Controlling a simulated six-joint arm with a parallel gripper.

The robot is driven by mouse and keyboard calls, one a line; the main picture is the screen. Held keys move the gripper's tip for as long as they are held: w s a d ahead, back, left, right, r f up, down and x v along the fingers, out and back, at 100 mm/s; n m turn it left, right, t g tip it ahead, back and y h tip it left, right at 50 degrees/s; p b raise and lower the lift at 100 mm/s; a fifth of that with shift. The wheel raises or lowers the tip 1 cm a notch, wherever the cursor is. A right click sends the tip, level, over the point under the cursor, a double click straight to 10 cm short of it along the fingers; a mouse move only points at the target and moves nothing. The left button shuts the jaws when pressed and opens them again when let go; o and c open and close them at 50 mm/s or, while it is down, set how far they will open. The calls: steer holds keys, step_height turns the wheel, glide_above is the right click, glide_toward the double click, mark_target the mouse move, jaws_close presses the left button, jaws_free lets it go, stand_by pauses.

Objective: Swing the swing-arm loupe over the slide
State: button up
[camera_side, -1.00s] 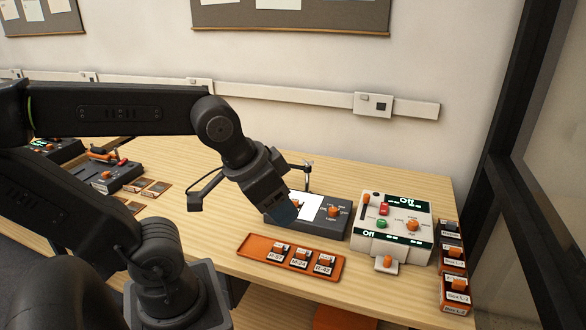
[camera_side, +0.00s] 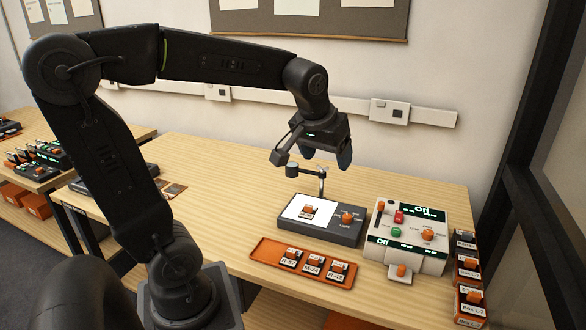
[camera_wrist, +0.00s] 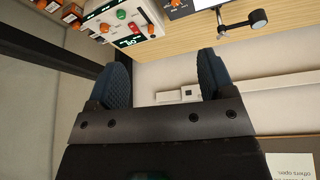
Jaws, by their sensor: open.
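The slide (camera_side: 309,210), with an orange grip and a small label, lies on the white lit panel of the dark light box (camera_side: 340,238). The swing-arm loupe (camera_side: 292,170) hangs from a thin arm on a post at the light box's back edge. Its round dark head is off to the back left, not above the slide. It also shows in the wrist view (camera_wrist: 257,19), at the top right. My gripper (camera_side: 327,156) is open and empty, raised above and behind the light box. Its two fingers (camera_wrist: 162,80) point toward the wall and bench edge in the wrist view.
An orange tray (camera_side: 262,250) with three labelled slides lies in front of the light box. A pale control unit (camera_side: 408,228) with knobs and displays reading "Off" stands at right, beside stacked orange boxes (camera_side: 468,268). The bench left of the light box is mostly clear.

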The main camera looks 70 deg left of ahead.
steer(key=w+a+f+n+g+y, duration=0.1)
steer(key=w+a+n, duration=0.25)
steer(key=a, duration=0.35)
steer(key=w+a+f+n+g, duration=0.1)
steer(key=w+a+f+n, duration=0.1)
steer(key=w+a, duration=0.35)
steer(key=n+g+y, duration=0.1)
steer(key=n+g, duration=0.1)
steer(key=n, duration=0.4)
glide_toward(293, 165)
steer(key=x, duration=1.1)
steer(key=shift+a, duration=0.1)
steer(key=c, duration=1.2)
steer(key=shift+s, duration=0.1)
steer(key=shift+c, duration=0.2)
steer(key=shift+f, duration=0.1)
